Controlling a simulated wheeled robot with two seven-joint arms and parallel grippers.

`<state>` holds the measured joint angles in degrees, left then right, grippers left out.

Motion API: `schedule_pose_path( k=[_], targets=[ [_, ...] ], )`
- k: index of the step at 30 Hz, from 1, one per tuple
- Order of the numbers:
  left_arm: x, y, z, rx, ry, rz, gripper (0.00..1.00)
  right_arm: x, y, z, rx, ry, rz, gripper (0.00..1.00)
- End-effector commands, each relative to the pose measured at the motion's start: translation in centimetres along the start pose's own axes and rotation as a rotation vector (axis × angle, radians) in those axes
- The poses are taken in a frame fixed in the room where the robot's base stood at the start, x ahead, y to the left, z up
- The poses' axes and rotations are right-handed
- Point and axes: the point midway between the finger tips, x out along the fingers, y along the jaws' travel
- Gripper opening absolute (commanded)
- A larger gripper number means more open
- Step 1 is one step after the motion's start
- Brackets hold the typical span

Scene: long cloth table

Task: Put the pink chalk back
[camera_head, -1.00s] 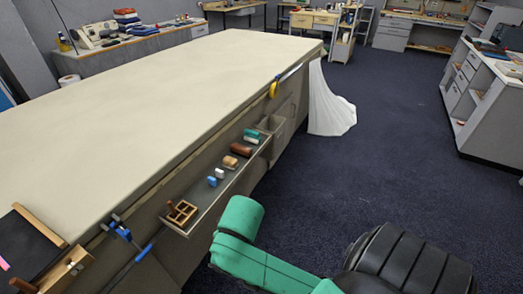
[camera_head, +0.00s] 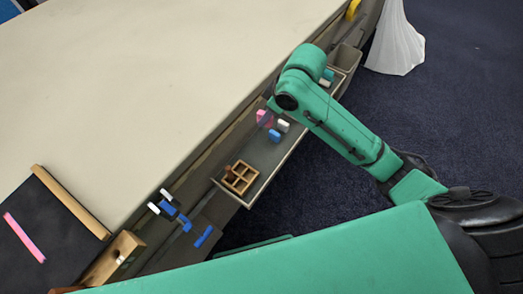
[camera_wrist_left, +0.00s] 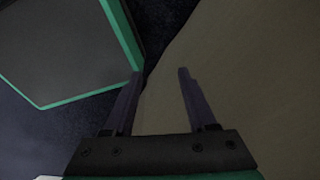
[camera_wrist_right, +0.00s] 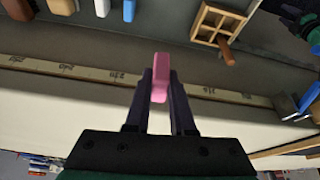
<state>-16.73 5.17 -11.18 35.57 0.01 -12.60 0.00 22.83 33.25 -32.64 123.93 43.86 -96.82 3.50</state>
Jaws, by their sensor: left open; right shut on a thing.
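The pink chalk (camera_wrist_right: 160,88) is held between the fingers of my right gripper (camera_wrist_right: 160,74). It also shows as a small pink block in the head view (camera_head: 264,117), at the table-side edge of the narrow grey tray (camera_head: 266,156), beside a blue block (camera_head: 274,136) and a white block (camera_head: 282,125). Whether the chalk touches the tray is unclear. The right fingers are mostly hidden by my arm in the head view. My left gripper (camera_wrist_left: 160,76) is open and empty in the left wrist view, over a plain beige surface.
The tray runs along the table's side and holds a wooden divided box (camera_head: 239,177). A blue clamp (camera_head: 172,210) and a wooden block (camera_head: 113,262) sit at the table edge. A dark board with a pink strip (camera_head: 24,238) lies at left. The cloth tabletop (camera_head: 140,90) is clear.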

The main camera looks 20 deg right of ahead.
Motion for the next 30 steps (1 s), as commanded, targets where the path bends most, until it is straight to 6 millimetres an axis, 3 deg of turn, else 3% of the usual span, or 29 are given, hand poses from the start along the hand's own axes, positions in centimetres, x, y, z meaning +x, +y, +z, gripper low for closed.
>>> schedule_pose_path(
  k=[1,3,6,9,16,21,30],
  targets=[
    [2.4,0.8,1.1,-0.001,-0.014,0.01,0.57,1.0,1.2,-0.2,-0.08,0.001,-0.018,0.0],
    [3.3,1.6,1.8,-0.001,-0.024,0.02,0.57,0.5,1.9,-0.8,-0.169,0.005,-0.061,0.0],
    [3.7,2.0,1.9,0.001,-0.027,0.027,0.57,-0.2,2.3,-1.3,-0.236,0.014,-0.101,0.0],
    [3.7,1.9,1.8,0.002,-0.024,0.025,0.57,0.5,2.2,-1.0,-0.253,0.014,-0.119,0.0],
    [3.8,1.1,0.3,0.002,0.003,0.014,0.57,7.2,1.9,1.7,-0.251,0.012,-0.122,0.0],
    [4.0,1.0,0.3,0.0,0.004,0.012,0.57,12.0,1.9,3.6,-0.251,0.014,-0.119,0.0],
    [4.4,1.0,0.7,-0.001,-0.004,0.012,0.57,17.1,1.8,5.6,-0.251,0.015,-0.118,0.0]
  ],
)
